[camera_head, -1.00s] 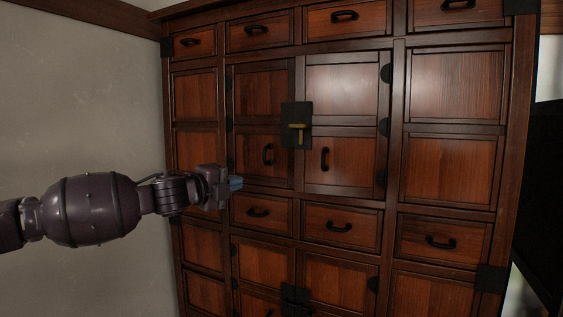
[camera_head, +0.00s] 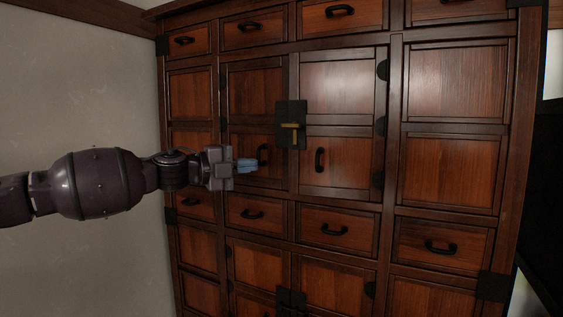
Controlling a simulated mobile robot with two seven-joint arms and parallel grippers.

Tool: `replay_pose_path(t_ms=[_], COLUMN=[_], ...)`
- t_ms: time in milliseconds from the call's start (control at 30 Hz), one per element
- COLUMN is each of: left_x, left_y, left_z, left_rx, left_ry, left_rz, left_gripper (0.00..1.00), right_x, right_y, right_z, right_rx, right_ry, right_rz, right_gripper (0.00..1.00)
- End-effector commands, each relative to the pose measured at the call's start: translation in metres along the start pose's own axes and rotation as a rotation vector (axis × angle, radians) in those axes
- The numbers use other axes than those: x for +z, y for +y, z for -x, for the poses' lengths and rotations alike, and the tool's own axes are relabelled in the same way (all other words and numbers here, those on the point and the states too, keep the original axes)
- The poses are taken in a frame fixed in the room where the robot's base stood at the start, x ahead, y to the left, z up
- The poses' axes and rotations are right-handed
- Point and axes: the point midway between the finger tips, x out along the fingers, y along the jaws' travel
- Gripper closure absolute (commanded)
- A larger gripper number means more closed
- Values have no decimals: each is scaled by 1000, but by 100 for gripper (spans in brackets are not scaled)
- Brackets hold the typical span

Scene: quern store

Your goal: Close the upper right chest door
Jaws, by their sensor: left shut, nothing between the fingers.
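The tall wooden chest (camera_head: 396,150) fills most of the head view. Its upper right door (camera_head: 338,85), with dark hinges on its right side and a dark handle (camera_head: 319,160), looks flush with the front. The upper left door (camera_head: 257,92) beside it also looks flush, with its own handle (camera_head: 263,154). A dark latch plate with a brass bar (camera_head: 291,126) sits where the two doors meet. My left gripper (camera_head: 252,165) is shut and empty, with blue fingertips in front of the upper left door, close to its handle. I cannot tell whether they touch. My right gripper is not in view.
Drawers with dark handles run above the doors and below them, such as the drawer (camera_head: 336,228) under the upper right door. A lower pair of doors has its own latch plate (camera_head: 290,300). A plain wall (camera_head: 75,85) stands at the left.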

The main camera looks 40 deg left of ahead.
Motion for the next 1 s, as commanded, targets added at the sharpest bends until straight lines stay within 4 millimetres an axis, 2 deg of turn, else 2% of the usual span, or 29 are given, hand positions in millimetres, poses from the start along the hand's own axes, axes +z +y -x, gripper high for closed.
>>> replay_pose_path(t_ms=[200, 400, 1000], left_x=[0, 0, 0], left_y=[-1, 0, 0], left_z=[-23, -36, -67], left_rx=[-1, -3, -3], left_ry=[0, 1, 0], left_rz=[-2, 0, 0], left_gripper=[100, 100, 100], right_x=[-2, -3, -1], right_y=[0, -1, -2], right_z=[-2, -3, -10], right_rx=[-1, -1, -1], right_ry=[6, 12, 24], right_rz=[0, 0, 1], right_gripper=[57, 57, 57])
